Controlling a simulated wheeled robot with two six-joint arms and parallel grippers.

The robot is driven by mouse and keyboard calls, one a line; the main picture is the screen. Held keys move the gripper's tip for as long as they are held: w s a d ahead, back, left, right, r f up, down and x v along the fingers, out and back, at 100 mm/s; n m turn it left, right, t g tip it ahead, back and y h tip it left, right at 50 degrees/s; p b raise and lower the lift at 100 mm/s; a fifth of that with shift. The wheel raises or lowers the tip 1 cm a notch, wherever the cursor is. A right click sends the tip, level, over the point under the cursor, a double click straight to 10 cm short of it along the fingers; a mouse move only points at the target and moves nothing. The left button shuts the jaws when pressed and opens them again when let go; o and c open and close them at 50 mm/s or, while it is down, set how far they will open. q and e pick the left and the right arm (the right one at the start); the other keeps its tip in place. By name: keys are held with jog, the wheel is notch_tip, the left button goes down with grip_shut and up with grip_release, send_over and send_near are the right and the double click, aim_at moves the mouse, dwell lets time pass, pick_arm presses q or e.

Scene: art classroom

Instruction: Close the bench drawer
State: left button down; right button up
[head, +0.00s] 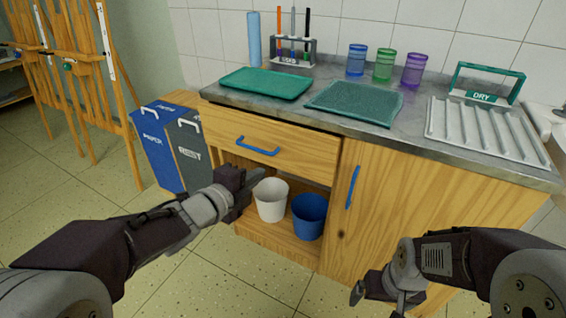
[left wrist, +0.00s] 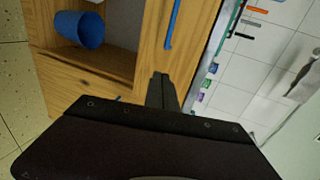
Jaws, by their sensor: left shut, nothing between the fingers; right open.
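The bench drawer (head: 238,143) has a wooden front under the grey counter. Its blue handle (head: 257,146) also shows in the left wrist view (left wrist: 172,25). The front seems to stand slightly out at its left end; how far is unclear. My left gripper (head: 254,176) is shut and empty, just below and in front of the drawer front. In the left wrist view its fingers (left wrist: 163,88) overlap the drawer front; I cannot tell whether they touch it. My right gripper (head: 376,292) is open and empty, low in front of the cupboard door.
A white bucket (head: 271,204) and a blue bucket (head: 309,218) stand in the open compartment below. The cupboard door (head: 385,205) is at right. Bins (head: 172,145) stand left of the bench. A green tray (head: 266,83) and drying rack (head: 480,132) lie on the counter.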

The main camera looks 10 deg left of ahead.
pick_arm(q)
jog(key=w+p, duration=0.2)
jog(key=b, duration=0.2)
send_near(288, 153)
notch_tip(288, 153, down, 2)
jog(key=w, duration=0.2)
jog(key=w+d, duration=0.2)
jog(key=w, duration=0.1)
jog(key=shift+w, duration=0.45)
jog(key=shift+r, duration=0.1)
